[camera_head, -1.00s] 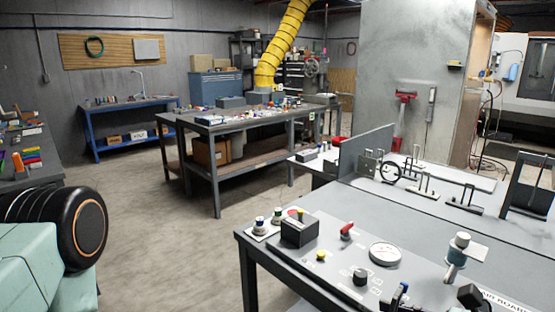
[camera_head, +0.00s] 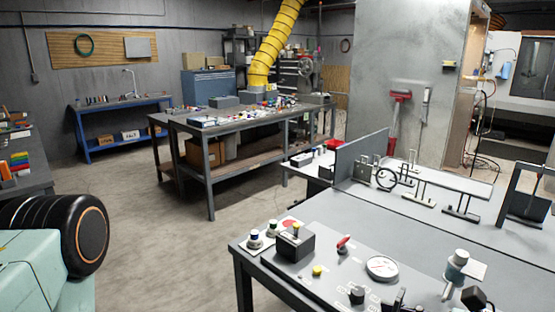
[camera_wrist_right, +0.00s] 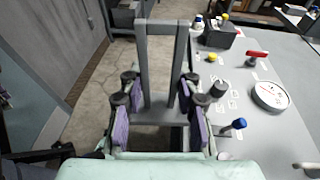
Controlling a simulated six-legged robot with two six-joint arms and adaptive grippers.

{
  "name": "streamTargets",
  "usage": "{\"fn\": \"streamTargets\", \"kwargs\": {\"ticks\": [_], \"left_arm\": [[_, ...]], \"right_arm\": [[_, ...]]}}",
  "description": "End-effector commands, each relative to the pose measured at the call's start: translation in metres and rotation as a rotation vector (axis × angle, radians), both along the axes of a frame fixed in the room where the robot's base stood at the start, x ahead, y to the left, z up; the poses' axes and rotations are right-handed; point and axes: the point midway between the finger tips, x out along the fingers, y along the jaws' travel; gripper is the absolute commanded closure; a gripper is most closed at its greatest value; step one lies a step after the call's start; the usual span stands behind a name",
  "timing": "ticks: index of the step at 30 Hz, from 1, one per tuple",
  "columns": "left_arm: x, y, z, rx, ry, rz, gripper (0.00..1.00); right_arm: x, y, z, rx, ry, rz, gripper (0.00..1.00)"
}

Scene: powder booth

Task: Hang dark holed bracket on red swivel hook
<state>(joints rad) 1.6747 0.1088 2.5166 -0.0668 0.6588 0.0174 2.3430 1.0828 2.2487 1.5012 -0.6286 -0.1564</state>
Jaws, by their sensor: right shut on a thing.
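In the right wrist view my right gripper (camera_wrist_right: 158,104) is shut on the dark grey bracket (camera_wrist_right: 142,65). The bracket is a rectangular frame with a large open hole, standing up between the purple finger pads. Its lower part is partly hidden by the fingers. Floor shows through and around it. I see no clear red swivel hook; a red fixture (camera_head: 401,97) on the grey booth wall is too small to identify. My left gripper is not in view.
The near grey table (camera_head: 318,207) holds a black box (camera_head: 295,243), a red-handled lever (camera_head: 343,243), a round gauge (camera_head: 382,268) and several metal stands behind. A workbench (camera_head: 208,177) stands further back. Open floor (camera_head: 160,245) lies left of the near table.

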Motion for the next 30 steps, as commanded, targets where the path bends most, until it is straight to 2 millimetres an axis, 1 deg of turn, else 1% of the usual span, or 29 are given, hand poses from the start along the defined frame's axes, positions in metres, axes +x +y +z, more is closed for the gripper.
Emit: {"fn": "streamTargets", "kwargs": {"ticks": [5,24,30], "left_arm": [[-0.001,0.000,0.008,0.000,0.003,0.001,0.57],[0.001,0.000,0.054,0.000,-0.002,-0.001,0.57],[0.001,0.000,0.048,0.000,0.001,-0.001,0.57]], "right_arm": [[-0.001,0.000,0.011,0.002,-0.001,0.000,1.00],[0.001,0.000,0.055,0.001,-0.002,-0.001,1.00],[0.000,-0.001,0.051,0.001,-0.001,-0.001,1.00]]}}
